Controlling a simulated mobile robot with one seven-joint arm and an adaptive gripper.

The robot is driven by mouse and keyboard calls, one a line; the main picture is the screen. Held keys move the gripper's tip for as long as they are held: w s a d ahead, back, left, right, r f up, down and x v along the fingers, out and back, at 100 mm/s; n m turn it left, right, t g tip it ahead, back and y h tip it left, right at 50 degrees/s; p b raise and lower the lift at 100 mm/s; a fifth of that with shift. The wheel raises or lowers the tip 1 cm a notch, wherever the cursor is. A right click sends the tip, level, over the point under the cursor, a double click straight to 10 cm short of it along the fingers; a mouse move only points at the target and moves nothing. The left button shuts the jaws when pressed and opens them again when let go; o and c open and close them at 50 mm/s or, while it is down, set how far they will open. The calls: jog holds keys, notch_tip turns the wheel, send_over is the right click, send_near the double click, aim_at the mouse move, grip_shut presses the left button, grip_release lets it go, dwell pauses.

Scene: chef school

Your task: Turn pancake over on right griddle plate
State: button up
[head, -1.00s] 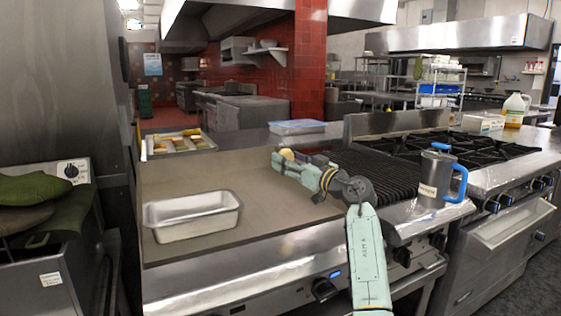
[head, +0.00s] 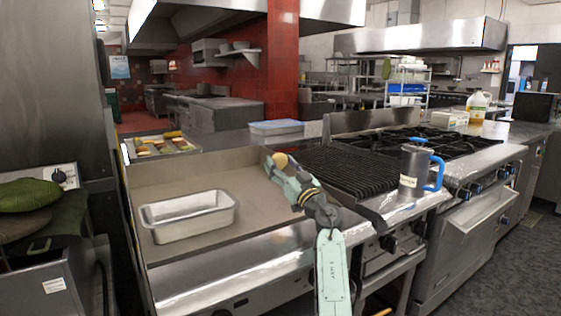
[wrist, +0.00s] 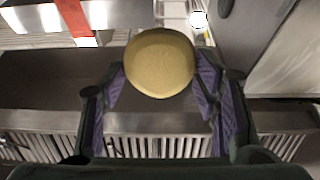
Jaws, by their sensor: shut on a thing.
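A small round tan-yellow piece, which looks like the pancake (head: 280,160), is between the fingers of my gripper (head: 272,168). In the wrist view the pancake (wrist: 160,63) shows its round face, with the purple finger pads on both sides of it. My gripper is shut on it and holds it over the back right part of the flat griddle plate (head: 180,180). I cannot tell how high above the plate it is. A black ribbed grill plate (head: 345,168) lies just right of my gripper.
A metal loaf pan (head: 190,216) stands on the flat griddle's left front. A grey pitcher with a blue handle (head: 412,172) stands right of the ribbed grill. A food tray (head: 165,150) and a lidded clear container (head: 278,127) are behind. The flat griddle around the pan is mostly bare.

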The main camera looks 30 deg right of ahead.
jog(key=shift+w+a+f, duration=0.1)
jog(key=shift+a+f, duration=0.1)
jog(key=o, duration=1.3)
jog(key=shift+s+r+p, duration=0.15)
jog(key=shift+s+p, duration=0.25)
jog(key=shift+p, duration=0.4)
jog(key=shift+s+d+r+p, duration=0.1)
jog(key=shift+s+p, duration=2.05)
jog(key=shift+p, duration=0.3)
jog(key=shift+s+d+p, duration=0.1)
jog(key=shift+s+p, duration=2)
jog(key=shift+p, duration=0.3)
